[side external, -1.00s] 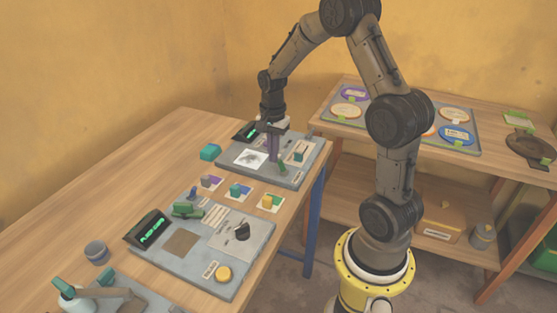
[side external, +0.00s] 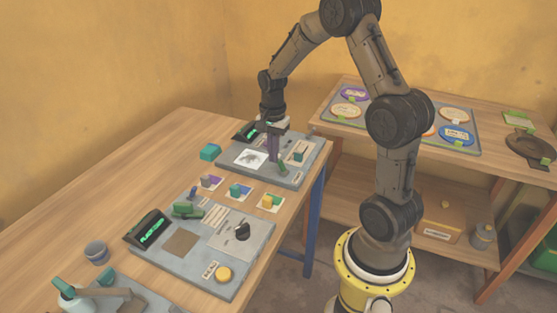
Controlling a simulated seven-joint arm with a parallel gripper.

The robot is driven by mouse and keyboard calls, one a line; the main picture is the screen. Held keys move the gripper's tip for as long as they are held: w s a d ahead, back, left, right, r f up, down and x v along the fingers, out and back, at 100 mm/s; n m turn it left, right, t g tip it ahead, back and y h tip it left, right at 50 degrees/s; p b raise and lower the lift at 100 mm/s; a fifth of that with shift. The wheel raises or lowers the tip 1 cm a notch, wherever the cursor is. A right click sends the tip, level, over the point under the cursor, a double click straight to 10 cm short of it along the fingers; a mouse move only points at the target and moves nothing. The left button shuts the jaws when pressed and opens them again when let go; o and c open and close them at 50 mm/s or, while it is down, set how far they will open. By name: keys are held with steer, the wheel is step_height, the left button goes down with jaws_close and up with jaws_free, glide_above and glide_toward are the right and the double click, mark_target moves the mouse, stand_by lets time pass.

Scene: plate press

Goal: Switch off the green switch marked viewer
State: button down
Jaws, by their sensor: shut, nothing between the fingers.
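A small green switch (side external: 283,169) stands on the grey far panel (side external: 262,174), near its front edge. A small pale label lies beside it; its writing is too small to read. My gripper (side external: 274,158) points down over this panel with its purple fingers shut and empty. The fingertips are just behind and to the left of the green switch, very close to it; I cannot tell whether they touch.
The far panel also bears a white picture card (side external: 250,158), a dark display (side external: 246,132) and a teal-handled slider (side external: 298,156). A nearer panel (side external: 225,285) has a yellow button, a black knob and a green-lit display. Small coloured blocks on cards lie between the panels.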

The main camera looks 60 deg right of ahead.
steer(key=shift+s, duration=1.35)
steer(key=shift+w+r, duration=0.2)
steer(key=shift+r, duration=1)
steer(key=shift+w+r, duration=0.25)
steer(key=shift+r, duration=0.9)
steer(key=shift+w+r, duration=0.2)
steer(key=shift+r, duration=1)
